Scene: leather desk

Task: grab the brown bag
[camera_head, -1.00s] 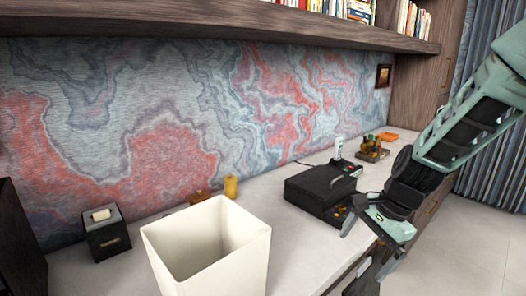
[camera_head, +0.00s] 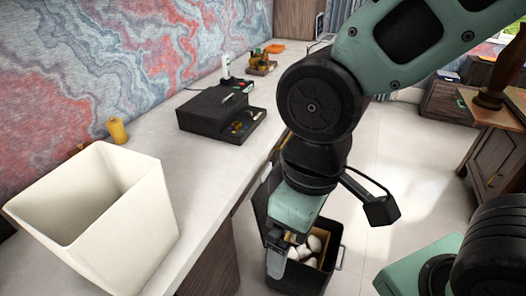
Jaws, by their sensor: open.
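My gripper (camera_head: 286,250) points down beside the desk's front edge, over a black open bin (camera_head: 333,258) on the floor. Its jaws are open. The bin holds several white rounded items (camera_head: 315,243) and a small tan-brown piece (camera_head: 304,252) just beside the fingers. I cannot tell whether that piece is the brown bag or whether the fingers touch it. My gripper and arm hide part of the bin's inside. No other brown bag can be made out.
A white open container (camera_head: 135,225) stands on the white desk (camera_head: 190,160) at left. A wooden cabinet (camera_head: 495,155) stands at right. Floor between is clear.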

